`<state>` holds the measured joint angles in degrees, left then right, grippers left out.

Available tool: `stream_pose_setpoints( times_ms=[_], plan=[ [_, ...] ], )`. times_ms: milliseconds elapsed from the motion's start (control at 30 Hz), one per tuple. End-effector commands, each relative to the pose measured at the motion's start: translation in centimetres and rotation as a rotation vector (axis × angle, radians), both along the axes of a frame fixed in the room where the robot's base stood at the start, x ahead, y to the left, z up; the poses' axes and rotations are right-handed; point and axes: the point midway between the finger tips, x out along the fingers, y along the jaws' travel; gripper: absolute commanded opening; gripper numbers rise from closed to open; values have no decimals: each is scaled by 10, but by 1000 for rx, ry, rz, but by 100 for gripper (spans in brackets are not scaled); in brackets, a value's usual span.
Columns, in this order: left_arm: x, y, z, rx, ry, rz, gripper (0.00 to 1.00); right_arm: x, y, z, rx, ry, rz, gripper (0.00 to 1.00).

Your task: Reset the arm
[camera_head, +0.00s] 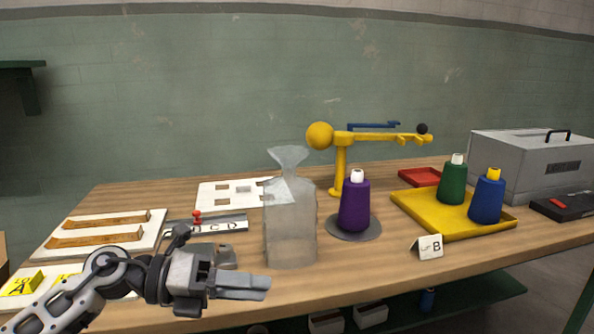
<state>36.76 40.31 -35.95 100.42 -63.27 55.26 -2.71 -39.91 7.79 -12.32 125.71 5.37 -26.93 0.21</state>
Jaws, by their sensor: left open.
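My left gripper (243,286) reaches in from the lower left, over the front edge of the table. Its fingers point right and nothing shows between them. A clear, tied plastic bag (291,228) stands on the table just beyond and to the right of the fingertips, apart from them as far as I can tell. A yellow stand (339,165) with a horizontal arm, a blue bar and a dark knob stands at the back middle. My right gripper is not in view.
A purple cone (355,207) stands on a grey disc. Green (452,184) and blue (486,200) cones stand on a yellow tray (436,228). A card marked B (429,248) stands in front. A grey metal box (530,161) is at right. Wooden pieces lie on a white board (150,241) at left.

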Motion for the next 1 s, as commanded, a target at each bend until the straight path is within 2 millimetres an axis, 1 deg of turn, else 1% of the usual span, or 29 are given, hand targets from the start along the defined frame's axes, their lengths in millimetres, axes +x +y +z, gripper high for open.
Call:
stream_pose_setpoints(
  times_ms=[33,100,167,233,267,300,367,400,433,467,500,567,600,700,800,833,900,1000],
  plan=[
    [-12,-18,3,-179,115,42,45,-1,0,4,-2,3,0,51],
    [-17,-26,9,-406,275,135,45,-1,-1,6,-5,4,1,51],
    [-17,-24,9,-585,430,236,45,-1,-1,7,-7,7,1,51],
    [-15,-13,-3,-773,630,378,45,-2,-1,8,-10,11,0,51],
    [-14,-7,-11,-847,721,445,45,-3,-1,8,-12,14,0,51],
    [-14,3,-26,-938,844,540,45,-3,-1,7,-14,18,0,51],
    [-20,19,-55,-1057,1037,692,45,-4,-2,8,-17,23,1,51],
    [-27,30,-78,-1126,1169,798,45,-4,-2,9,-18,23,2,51],
    [-35,38,-96,-1170,1267,879,45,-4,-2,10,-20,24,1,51],
    [-45,45,-115,-1207,1363,958,45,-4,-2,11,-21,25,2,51],
    [-60,52,-137,-1246,1479,1054,45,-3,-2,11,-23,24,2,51],
    [-83,59,-166,-1285,1631,1177,45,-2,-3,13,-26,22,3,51],
    [-98,62,-181,-1300,1717,1246,45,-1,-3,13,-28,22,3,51],
    [-130,66,-209,-1320,1879,1376,45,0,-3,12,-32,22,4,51],
    [-149,67,-222,-1325,1969,1445,45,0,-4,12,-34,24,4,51],
    [-153,67,-224,-1325,1984,1458,45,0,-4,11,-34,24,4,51],
    [-157,67,-227,-1325,2002,1470,45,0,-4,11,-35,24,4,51],
    [-157,67,-227,-1323,2005,1472,45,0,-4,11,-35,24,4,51]
  ],
)
